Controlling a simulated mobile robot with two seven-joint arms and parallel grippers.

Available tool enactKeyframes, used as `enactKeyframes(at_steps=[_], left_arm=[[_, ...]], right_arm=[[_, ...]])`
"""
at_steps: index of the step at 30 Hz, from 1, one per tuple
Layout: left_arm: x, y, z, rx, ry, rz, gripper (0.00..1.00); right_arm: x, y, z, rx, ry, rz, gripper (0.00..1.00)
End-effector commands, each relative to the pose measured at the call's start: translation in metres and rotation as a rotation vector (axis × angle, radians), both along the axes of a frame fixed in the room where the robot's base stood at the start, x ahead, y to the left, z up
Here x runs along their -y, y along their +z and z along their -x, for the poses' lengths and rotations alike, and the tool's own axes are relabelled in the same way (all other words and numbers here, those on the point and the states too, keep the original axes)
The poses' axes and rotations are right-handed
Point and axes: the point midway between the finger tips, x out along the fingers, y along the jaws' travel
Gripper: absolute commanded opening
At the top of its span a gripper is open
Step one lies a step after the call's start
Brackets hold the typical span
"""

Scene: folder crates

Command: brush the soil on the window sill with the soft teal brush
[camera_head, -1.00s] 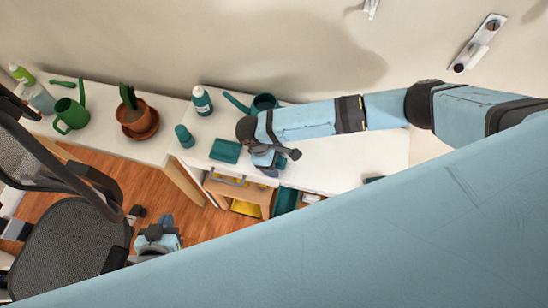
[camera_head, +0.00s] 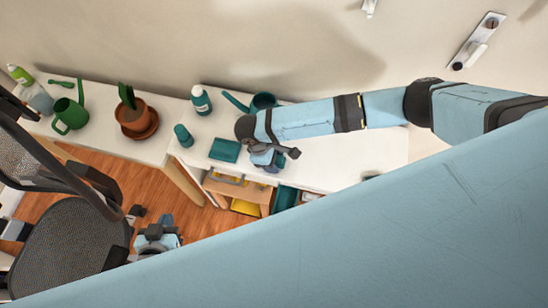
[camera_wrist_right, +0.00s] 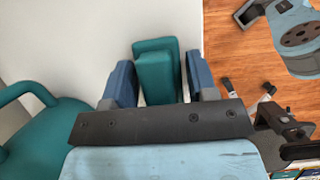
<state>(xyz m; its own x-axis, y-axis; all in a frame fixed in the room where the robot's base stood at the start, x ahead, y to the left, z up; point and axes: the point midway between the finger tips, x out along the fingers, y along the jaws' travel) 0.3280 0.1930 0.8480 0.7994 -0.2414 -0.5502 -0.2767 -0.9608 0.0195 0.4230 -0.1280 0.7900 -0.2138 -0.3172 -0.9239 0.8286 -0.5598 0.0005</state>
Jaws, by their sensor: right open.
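My right gripper (camera_head: 268,163) is low over the white sill-like surface (camera_head: 340,155) in the head view. In the right wrist view its two blue fingers (camera_wrist_right: 160,82) are open, one on each side of a teal block-like thing (camera_wrist_right: 155,68). This may be the teal brush, but I cannot tell for sure; a gap shows by the fingers. A green brush-like thing (camera_head: 65,84) lies at the far left against the wall. My left gripper (camera_head: 158,238) is low beside the chair, and its jaws are too unclear to read. I cannot make out any loose soil.
A teal watering can (camera_head: 262,102) stands behind my right gripper, close to it in the wrist view (camera_wrist_right: 40,135). A teal tray (camera_head: 225,150), a teal cup-like thing (camera_head: 183,135), a bottle (camera_head: 201,100), a potted plant (camera_head: 136,116) and a green can (camera_head: 71,115) stand leftward. An office chair (camera_head: 75,245) is front left.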

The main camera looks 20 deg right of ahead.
Motion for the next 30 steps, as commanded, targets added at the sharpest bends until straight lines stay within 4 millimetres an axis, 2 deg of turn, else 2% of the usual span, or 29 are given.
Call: enactKeyframes(at_steps=[18, 27, 30], left_arm=[[0.0, 0.024, 0.0, 0.0, 0.0, 0.0, 0.0], [0.0, 0.025, 0.0, 0.001, 0.0, 0.0, 0.0], [0.0, 0.025, 0.0, 0.001, 0.0, 0.0, 0.0]], right_arm=[[0.0, 0.021, 0.0, 0.0, 0.0, 0.0, 0.53], [0.0, 0.02, 0.0, 0.0, 0.0, 0.0, 0.53], [0.0, 0.02, 0.0, 0.0, 0.0, 0.0, 0.3]])
